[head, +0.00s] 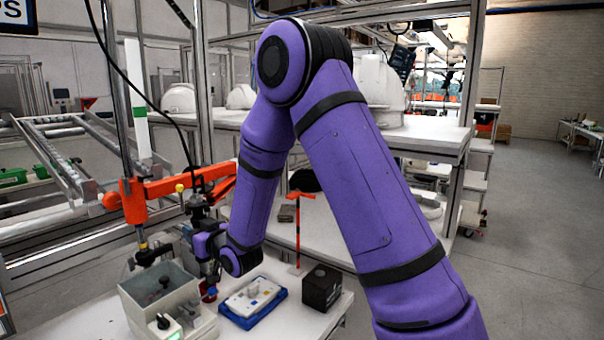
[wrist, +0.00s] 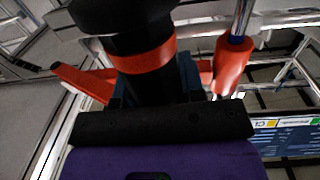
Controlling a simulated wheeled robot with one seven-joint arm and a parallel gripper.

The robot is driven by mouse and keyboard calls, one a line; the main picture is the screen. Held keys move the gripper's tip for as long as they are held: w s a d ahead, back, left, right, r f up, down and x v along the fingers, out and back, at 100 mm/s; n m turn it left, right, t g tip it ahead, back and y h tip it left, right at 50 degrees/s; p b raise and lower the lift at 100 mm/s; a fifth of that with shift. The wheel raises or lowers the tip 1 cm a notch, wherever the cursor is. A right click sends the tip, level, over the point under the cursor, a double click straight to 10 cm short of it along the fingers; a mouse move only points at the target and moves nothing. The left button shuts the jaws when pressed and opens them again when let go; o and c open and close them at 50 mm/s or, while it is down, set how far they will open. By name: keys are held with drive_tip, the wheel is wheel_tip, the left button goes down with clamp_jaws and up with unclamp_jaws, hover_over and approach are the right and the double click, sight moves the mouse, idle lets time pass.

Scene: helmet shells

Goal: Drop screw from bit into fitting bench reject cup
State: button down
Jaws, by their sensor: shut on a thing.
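My gripper (head: 208,246) is shut on a black power screwdriver (head: 200,207), which hangs below an orange jointed arm over the bench. In the wrist view the black screwdriver body (wrist: 145,65) with its orange band stands beyond the black edge of my gripper (wrist: 165,120). The bit and any screw on it are hidden or too small to make out. A small red and blue item (head: 209,294) sits below my gripper, beside a grey box; I cannot tell whether it is the reject cup. The fitting bench top (head: 85,322) is white.
A grey open-topped box (head: 158,285) with a black knob stands left of my gripper. A blue tray (head: 252,312) with a white plate and a black block (head: 321,288) stand to the right. The orange arm (head: 165,188) crosses close above. Shelves with white helmet shells (head: 241,97) stand behind.

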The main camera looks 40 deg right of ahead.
sight(201, 216)
drive_tip(key=shift+s+a+f, duration=0.1)
drive_tip(key=shift+f, duration=0.65)
idle(1.2)
drive_tip(key=shift+r, duration=3.15)
